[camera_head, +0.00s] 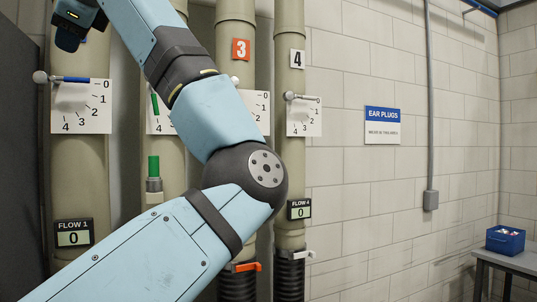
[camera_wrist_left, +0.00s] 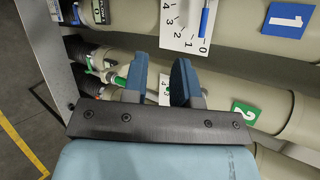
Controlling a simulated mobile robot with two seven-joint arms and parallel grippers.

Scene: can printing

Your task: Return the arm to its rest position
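My left arm fills the middle of the head view, bent at a dark elbow. It comes up from the lower left and folds back to the top left. My left gripper (camera_head: 70,36) is at the top left, in front of the leftmost pipe (camera_head: 80,170) and above its dial plate (camera_head: 92,112). In the left wrist view, its two blue fingers (camera_wrist_left: 159,75) stand apart with nothing between them. Behind them are pipes with a blue label 1 (camera_wrist_left: 288,19) and a green label 2 (camera_wrist_left: 244,113). My right gripper is not in view.
Several upright pipes stand behind the arm, with dial plates (camera_head: 304,117) and flow displays reading 0 (camera_head: 299,210). An ear plugs sign (camera_head: 382,125) is on the block wall. A blue bin (camera_head: 505,240) stands on a table at the lower right.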

